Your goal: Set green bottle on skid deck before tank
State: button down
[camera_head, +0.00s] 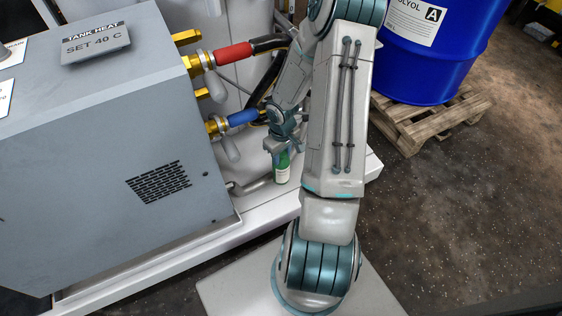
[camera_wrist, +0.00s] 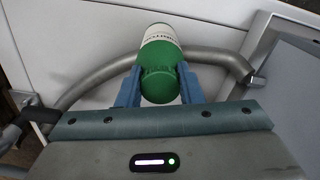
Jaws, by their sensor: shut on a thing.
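The green bottle (camera_wrist: 160,77) with a white label is between the two blue fingers of my gripper (camera_wrist: 158,88) in the wrist view. The fingers are shut on it near its cap end. In the head view the green bottle (camera_head: 281,168) hangs upright below my gripper (camera_head: 277,146), over or on the white skid deck (camera_head: 262,205); I cannot tell whether its base touches. The deck (camera_wrist: 75,45) also shows behind the bottle in the wrist view. The pale tank (camera_head: 245,22) stands at the top, partly hidden by my arm and hoses.
A grey heater unit (camera_head: 110,150) stands left of the bottle. Red (camera_head: 233,54) and blue (camera_head: 243,117) hose fittings are close by. A curved grey pipe (camera_wrist: 100,72) runs beside the bottle. A blue drum (camera_head: 430,60) on a wooden pallet (camera_head: 425,122) stands right.

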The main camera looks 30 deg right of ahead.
jog(key=shift+w+d+f, duration=0.25)
jog(key=shift+w+f, duration=0.2)
jog(key=shift+w, duration=0.3)
jog(key=shift+f+b, duration=1.2)
jog(key=shift+f, duration=0.85)
jog(key=shift+f, duration=0.15)
jog(key=c, duration=1)
grip_release()
notch_tip(320, 180, up, 12)
jog(key=p, duration=0.5)
jog(key=shift+r, duration=0.25)
